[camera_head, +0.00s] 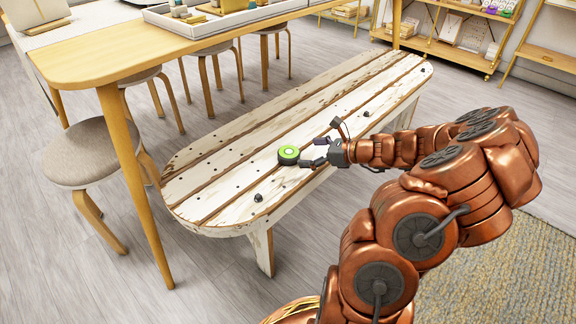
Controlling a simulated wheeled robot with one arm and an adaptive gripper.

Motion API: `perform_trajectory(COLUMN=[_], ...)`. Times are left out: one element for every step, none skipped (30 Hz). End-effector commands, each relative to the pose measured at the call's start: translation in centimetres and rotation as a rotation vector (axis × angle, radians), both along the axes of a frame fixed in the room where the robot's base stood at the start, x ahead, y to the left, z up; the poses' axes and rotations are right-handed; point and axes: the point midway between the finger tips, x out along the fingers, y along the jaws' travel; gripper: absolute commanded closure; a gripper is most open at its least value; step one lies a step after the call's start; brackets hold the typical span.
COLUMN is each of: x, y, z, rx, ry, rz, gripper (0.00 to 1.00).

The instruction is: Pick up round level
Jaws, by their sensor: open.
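The round level (288,155) is a small disc with a green top and a dark side. It lies on the white, worn plank bench (235,160), near the middle of its top. My gripper (311,157) is open just to the right of the level, with its fingers pointing left toward it. One finger looks very close to the level's right side; I cannot tell whether it touches. Nothing shows between the fingers.
A small dark object (258,198) lies on the bench's near edge, and another (366,114) lies farther right. A wooden table (110,62) and a round stool (88,155) stand to the left. Shelves stand at the back right. The bench top around the level is mostly clear.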

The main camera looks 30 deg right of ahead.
Motion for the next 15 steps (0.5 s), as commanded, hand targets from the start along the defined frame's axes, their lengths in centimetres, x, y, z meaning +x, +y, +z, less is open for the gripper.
perform_trajectory(x=[-0.1, -0.1, 0.0, 0.2, 0.3, 0.6, 0.8, 1.0, 1.4, 1.6, 1.7, 2.0, 2.1, 2.3, 2.6], y=[-0.4, -0.6, -0.6, -0.6, -0.6, -0.4, -0.3, -0.2, 0.0, 0.1, 0.2, 0.4, 0.4, 0.5, 0.6], z=[-0.7, -0.8, -0.9, -1.0, -1.1, -1.2, -1.3, -1.4, -1.5, -1.6, -1.7, -1.8, -1.9, -2.0, -2.1], rx=[0.008, 0.013, 0.015, 0.016, 0.017, 0.017, 0.017, 0.017, 0.017, 0.017, 0.017, 0.017, 0.017, 0.017, 0.016], ry=[0.002, 0.003, 0.004, 0.004, 0.004, 0.004, 0.004, 0.003, 0.004, 0.003, 0.003, 0.003, 0.003, 0.003, 0.003], rz=[-0.013, -0.019, -0.024, -0.026, -0.027, -0.027, -0.027, -0.025, -0.024, -0.024, -0.024, -0.024, -0.024, -0.024, -0.025], gripper=[0.0, 0.0, 0.0, 0.0, 0.0, 0.0, 0.0, 0.0, 0.0, 0.0, 0.0, 0.0, 0.0, 0.0, 0.0])
